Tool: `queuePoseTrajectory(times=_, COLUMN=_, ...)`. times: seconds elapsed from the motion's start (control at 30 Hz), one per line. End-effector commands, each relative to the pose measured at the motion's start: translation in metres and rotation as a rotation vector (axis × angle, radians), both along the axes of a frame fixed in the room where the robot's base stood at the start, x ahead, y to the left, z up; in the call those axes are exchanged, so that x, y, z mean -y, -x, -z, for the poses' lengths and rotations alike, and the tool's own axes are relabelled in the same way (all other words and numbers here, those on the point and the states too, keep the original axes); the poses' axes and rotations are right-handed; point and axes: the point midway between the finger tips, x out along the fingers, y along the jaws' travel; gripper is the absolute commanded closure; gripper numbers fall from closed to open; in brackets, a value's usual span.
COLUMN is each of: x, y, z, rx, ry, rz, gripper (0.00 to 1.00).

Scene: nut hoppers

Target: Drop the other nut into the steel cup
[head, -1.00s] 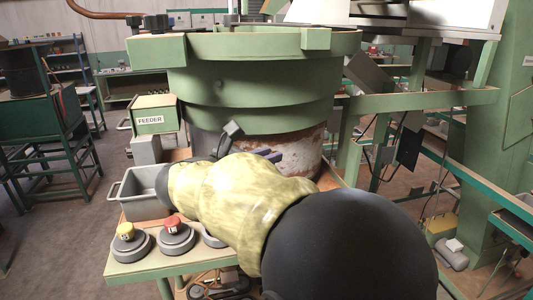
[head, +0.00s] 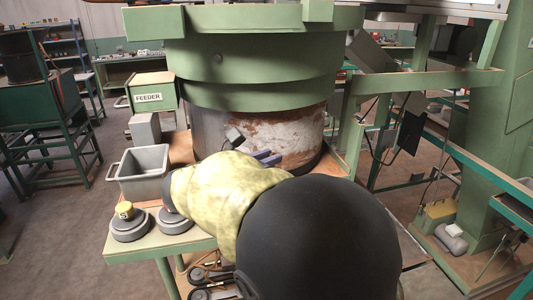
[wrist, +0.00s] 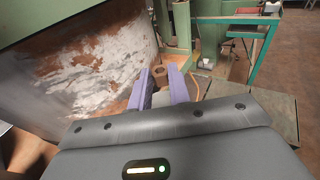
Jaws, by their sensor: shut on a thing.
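My gripper (wrist: 160,84) shows two purple fingers in the wrist view, shut on a small brown nut (wrist: 158,73) between their tips. In the head view the purple fingers (head: 266,158) show past my arm, in front of the rusty lower drum of the big green bowl. The nut cannot be made out there. I cannot pick out a steel cup in either view; my arm covers much of the table.
The green bowl feeder (head: 260,70) stands close beside my gripper. A grey bin (head: 144,172) with handles is on the table's left. A green frame (head: 425,99) stands right.

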Motion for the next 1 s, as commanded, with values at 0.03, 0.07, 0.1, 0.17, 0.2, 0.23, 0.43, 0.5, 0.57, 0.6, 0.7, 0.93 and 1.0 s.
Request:
queuePoseTrajectory(times=0.03, x=0.000, y=0.000, z=0.000, rx=0.000, ry=0.000, rz=0.000, gripper=1.00)
queuePoseTrajectory(times=0.07, x=0.000, y=0.000, z=0.000, rx=0.000, ry=0.000, rz=0.000, gripper=1.00)
queuePoseTrajectory(times=0.1, x=0.000, y=0.000, z=0.000, rx=0.000, ry=0.000, rz=0.000, gripper=1.00)
queuePoseTrajectory(times=0.17, x=0.000, y=0.000, z=0.000, rx=0.000, ry=0.000, rz=0.000, gripper=1.00)
queuePoseTrajectory(times=0.2, x=0.000, y=0.000, z=0.000, rx=0.000, ry=0.000, rz=0.000, gripper=1.00)
queuePoseTrajectory(times=0.23, x=0.000, y=0.000, z=0.000, rx=0.000, ry=0.000, rz=0.000, gripper=0.77)
queuePoseTrajectory(times=0.43, x=0.000, y=0.000, z=0.000, rx=0.000, ry=0.000, rz=0.000, gripper=0.56)
queuePoseTrajectory(times=0.5, x=0.000, y=0.000, z=0.000, rx=0.000, ry=0.000, rz=0.000, gripper=0.56)
queuePoseTrajectory(times=0.57, x=0.000, y=0.000, z=0.000, rx=0.000, ry=0.000, rz=0.000, gripper=0.56)
queuePoseTrajectory(times=0.6, x=0.000, y=0.000, z=0.000, rx=0.000, ry=0.000, rz=0.000, gripper=0.56)
queuePoseTrajectory(times=0.7, x=-0.002, y=0.002, z=0.000, rx=0.001, ry=-0.001, rz=-0.002, gripper=0.56)
queuePoseTrajectory(times=0.93, x=-0.020, y=0.022, z=-0.001, rx=0.001, ry=-0.003, rz=-0.004, gripper=0.56)
queuePoseTrajectory(times=1.0, x=-0.029, y=0.032, z=-0.003, rx=0.002, ry=-0.004, rz=-0.005, gripper=0.56)
